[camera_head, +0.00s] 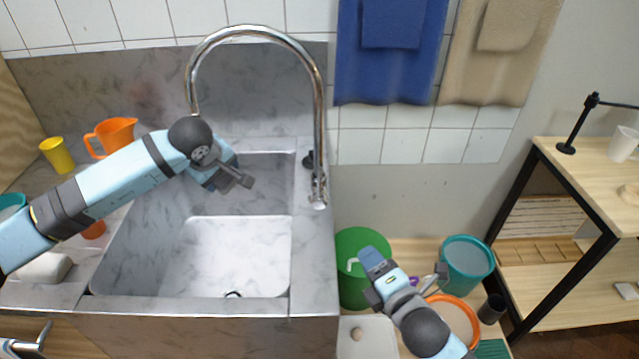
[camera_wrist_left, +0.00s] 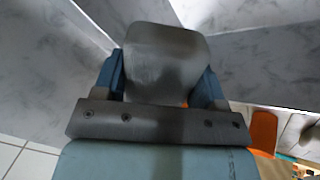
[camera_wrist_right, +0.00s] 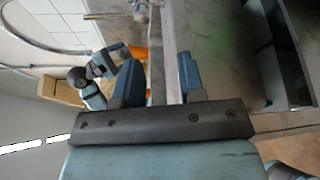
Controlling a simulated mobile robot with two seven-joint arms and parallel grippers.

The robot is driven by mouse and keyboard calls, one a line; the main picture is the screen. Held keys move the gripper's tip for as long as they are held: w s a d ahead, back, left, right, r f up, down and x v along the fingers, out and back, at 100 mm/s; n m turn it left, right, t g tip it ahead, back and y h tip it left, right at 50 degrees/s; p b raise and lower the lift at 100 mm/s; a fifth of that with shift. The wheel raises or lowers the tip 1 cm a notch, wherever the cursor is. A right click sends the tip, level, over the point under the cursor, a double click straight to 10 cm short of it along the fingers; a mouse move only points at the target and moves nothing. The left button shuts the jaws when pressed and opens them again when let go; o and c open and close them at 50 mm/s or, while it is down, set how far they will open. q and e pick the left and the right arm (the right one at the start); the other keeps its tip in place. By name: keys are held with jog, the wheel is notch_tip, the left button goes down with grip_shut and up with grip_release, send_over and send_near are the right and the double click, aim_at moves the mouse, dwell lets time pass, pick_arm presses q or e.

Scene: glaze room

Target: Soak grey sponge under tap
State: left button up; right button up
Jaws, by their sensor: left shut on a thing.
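The grey sponge (camera_wrist_left: 165,60) is a rounded grey block between the two fingers of my left gripper (camera_wrist_left: 160,85) in the left wrist view. In the head view my left gripper (camera_head: 222,178) is over the back part of the sink basin (camera_head: 240,255), and a small grey part of the sponge (camera_head: 240,178) shows beside it. The chrome tap (camera_head: 320,120) arches over, its spout end above and slightly left of the gripper. No water stream is visible. My right gripper (camera_head: 372,278) is to the right of the sink; its fingers are apart and empty in the right wrist view (camera_wrist_right: 160,85).
An orange jug (camera_head: 112,136) and a yellow cup (camera_head: 57,155) stand left of the basin. A white block (camera_head: 43,268) lies at the front left.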

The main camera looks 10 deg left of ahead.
aim_at(321, 186)
jog(key=w+a+r+n+g+y, duration=0.1)
jog(key=w+a+r+n+y, duration=0.35)
jog(key=n, duration=1.25)
jog(key=shift+h, duration=0.75)
jog(key=x, duration=0.4)
jog(key=r+x, duration=0.1)
jog(key=x, duration=0.3)
jog(key=r+x, duration=0.1)
jog(key=x, duration=0.3)
jog(key=shift+w+r, duration=0.15)
jog(key=shift+w, duration=0.05)
jog(key=shift+d, duration=0.1)
grip_shut()
